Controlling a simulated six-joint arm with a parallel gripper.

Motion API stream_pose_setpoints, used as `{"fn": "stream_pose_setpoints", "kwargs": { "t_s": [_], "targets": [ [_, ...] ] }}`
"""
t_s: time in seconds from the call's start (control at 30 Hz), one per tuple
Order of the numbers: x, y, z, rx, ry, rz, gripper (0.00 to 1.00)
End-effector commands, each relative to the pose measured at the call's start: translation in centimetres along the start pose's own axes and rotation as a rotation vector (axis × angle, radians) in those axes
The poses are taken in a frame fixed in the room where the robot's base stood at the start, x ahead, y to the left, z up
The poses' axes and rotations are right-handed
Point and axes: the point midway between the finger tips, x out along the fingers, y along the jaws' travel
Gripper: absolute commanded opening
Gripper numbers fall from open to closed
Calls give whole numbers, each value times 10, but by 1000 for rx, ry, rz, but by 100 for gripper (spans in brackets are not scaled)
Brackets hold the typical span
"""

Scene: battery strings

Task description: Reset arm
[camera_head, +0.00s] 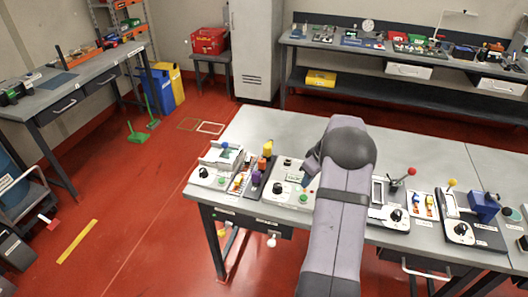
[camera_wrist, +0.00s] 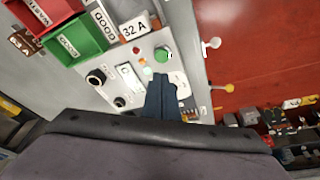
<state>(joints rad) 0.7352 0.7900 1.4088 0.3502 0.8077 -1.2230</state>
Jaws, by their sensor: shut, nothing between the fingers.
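My gripper (camera_head: 309,172) hangs past the rounded dark end of my arm in the head view, above the grey workbench (camera_head: 262,122). Its dark fingers (camera_wrist: 161,82) are together and empty in the wrist view. They overlap a light control panel (camera_wrist: 120,72) in that view, near its green button (camera_wrist: 162,54) and to the right of a black knob (camera_wrist: 95,77). Whether the fingers touch the panel I cannot tell. My arm hides part of the bench middle in the head view.
Battery holders (camera_head: 256,172) with yellow and purple pieces stand left of my arm. A red-ball lever (camera_head: 411,171) and a blue device (camera_head: 484,206) stand to the right. A red bin (camera_wrist: 40,14) and green bin (camera_wrist: 81,38) show in the wrist view. The bench's back left is clear.

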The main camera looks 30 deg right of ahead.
Motion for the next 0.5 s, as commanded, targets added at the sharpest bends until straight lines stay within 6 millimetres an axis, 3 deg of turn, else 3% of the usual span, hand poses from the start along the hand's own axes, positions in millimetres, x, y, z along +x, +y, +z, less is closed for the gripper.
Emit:
{"fn": "stream_pose_setpoints", "kwargs": {
  "t_s": [0.27,0.43,0.5],
  "targets": [
    [0,0,0,147,1,2,0],
    [1,4,3,392,-8,19,0],
    [10,-5,18,512,-44,12,0]
  ]
}}
